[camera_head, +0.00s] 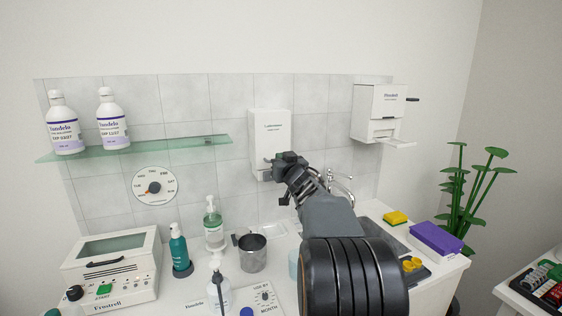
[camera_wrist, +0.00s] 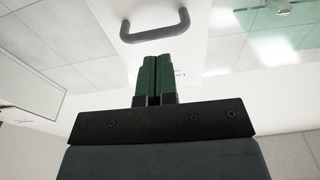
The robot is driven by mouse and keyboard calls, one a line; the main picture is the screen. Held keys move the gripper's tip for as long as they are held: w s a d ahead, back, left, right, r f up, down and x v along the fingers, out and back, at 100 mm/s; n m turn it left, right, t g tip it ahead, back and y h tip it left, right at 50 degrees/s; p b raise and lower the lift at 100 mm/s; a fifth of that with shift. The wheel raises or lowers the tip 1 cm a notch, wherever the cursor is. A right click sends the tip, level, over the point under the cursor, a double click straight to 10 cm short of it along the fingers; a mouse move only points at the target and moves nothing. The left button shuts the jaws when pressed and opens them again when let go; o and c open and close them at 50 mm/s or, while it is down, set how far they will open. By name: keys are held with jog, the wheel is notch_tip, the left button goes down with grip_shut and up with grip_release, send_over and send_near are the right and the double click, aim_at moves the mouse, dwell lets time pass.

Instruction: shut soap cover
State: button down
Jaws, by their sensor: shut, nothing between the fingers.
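A white box with small lettering, seemingly the soap dispenser (camera_head: 271,130), is on the tiled wall in the middle of the head view. I cannot tell how far its cover stands open. My gripper (camera_head: 284,159) is in front of its lower part and hides some of it. In the wrist view, my gripper's green fingers (camera_wrist: 155,62) are shut together with nothing between them. Just beyond them is a white panel (camera_wrist: 115,18) with a grey bar handle (camera_wrist: 156,33). The fingertips appear below the handle, apart from it; contact with the panel cannot be told.
A second white wall dispenser (camera_head: 378,106) with a dark lever and a jutting lower part is at the right. A glass shelf (camera_head: 175,146) with two bottles is at the left. A pump bottle (camera_head: 213,227), a metal mug (camera_head: 252,254) and a faucet (camera_head: 341,185) stand below.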

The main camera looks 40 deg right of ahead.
jog(key=shift+w+d+f, duration=0.15)
jog(key=shift+w+f, duration=0.55)
jog(key=shift+f, duration=0.15)
